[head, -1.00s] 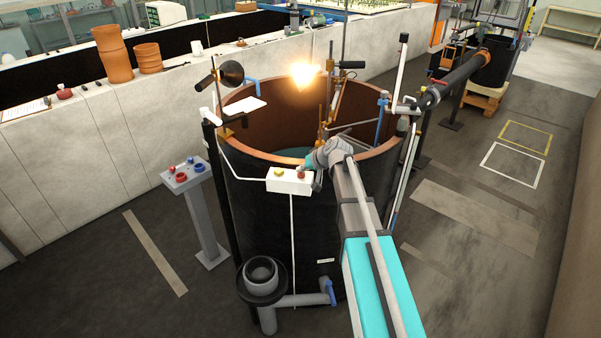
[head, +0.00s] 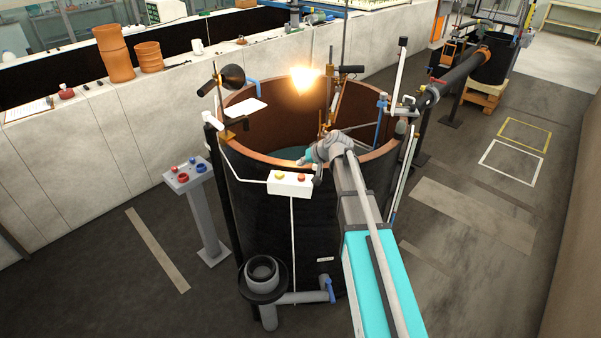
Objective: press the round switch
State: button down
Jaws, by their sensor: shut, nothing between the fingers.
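A white switch box (head: 290,189) is fixed on the near outside of the black round tank (head: 262,225), just below its rim. On its top are a round yellow button (head: 279,176) and a round orange-red button (head: 301,178). I cannot tell which is the round switch. My gripper (head: 308,157) is at the tank's near rim, just above and behind the orange-red button, and looks apart from it. It is shut and empty. My wrist hides part of the fingers.
A bright lamp (head: 303,77) glows above the tank. A grey pedestal panel (head: 186,174) with red and blue knobs stands to the left. A black reflector (head: 232,78) and rods rise from the tank's rim. Open floor (head: 115,280) lies at the front left.

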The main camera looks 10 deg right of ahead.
jog(key=shift+r+p, duration=0.6)
jog(key=shift+r, duration=0.3)
